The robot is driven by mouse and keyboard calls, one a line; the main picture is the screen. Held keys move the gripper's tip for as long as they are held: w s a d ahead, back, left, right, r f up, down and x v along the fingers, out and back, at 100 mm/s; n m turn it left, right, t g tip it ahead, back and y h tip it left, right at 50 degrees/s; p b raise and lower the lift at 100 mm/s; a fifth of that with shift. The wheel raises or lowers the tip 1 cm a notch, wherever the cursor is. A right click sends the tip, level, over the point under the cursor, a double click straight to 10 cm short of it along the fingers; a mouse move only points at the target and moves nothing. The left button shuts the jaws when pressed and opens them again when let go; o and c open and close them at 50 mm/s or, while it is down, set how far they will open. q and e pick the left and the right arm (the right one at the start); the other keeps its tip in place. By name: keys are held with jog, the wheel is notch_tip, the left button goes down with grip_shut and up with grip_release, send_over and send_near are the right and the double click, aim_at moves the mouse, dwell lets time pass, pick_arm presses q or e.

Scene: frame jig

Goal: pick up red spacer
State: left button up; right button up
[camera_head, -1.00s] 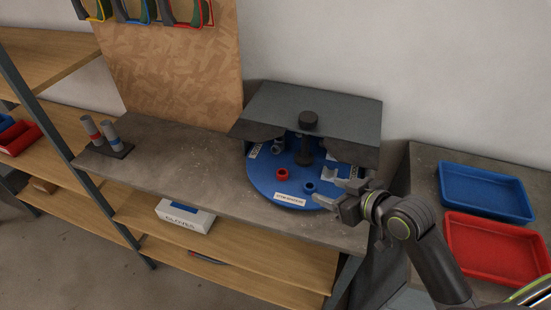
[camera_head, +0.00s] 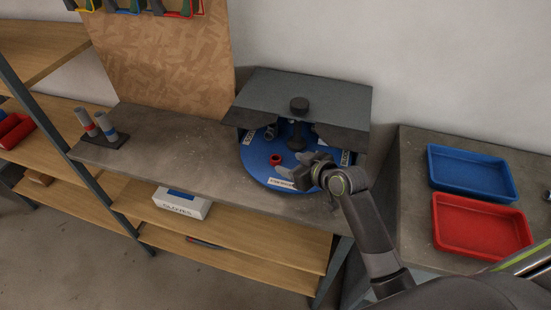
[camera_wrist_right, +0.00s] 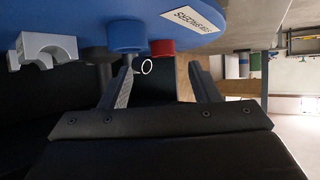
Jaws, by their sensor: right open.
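The red spacer (camera_head: 276,160) is a small ring standing on the blue round turntable (camera_head: 256,165) under a dark grey cover. In the right wrist view the red spacer (camera_wrist_right: 162,47) shows at the top, beyond the fingertips and next to a blue spacer (camera_wrist_right: 126,35). My right gripper (camera_head: 294,166) is open over the front right of the turntable, just right of the red spacer and apart from it. In the right wrist view nothing is clamped between its fingers (camera_wrist_right: 163,75). My gripper hides the blue spacer in the head view. My left gripper is out of view.
The grey cover (camera_head: 330,100) with a black knob overhangs the turntable's back. A grey fixture (camera_wrist_right: 45,50) shows left in the wrist view. A blue tray (camera_head: 431,170) and a red tray (camera_head: 436,225) stand right. Pegs (camera_head: 106,126) stand left; the bench between is clear.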

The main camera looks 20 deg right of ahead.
aim_at(279, 161)
jog(key=shift+w+a+f+p, duration=0.2)
jog(key=shift+w+a+p, duration=0.05)
jog(key=shift+w+p, duration=0.1)
jog(key=shift+p+x, duration=0.5)
jog(key=shift+x, duration=1.65)
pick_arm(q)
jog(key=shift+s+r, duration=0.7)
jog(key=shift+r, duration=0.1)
pick_arm(e)
jog(key=shift+s+a+f, duration=0.1)
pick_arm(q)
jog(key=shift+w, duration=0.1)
pick_arm(e)
jog(key=c, duration=1.1)
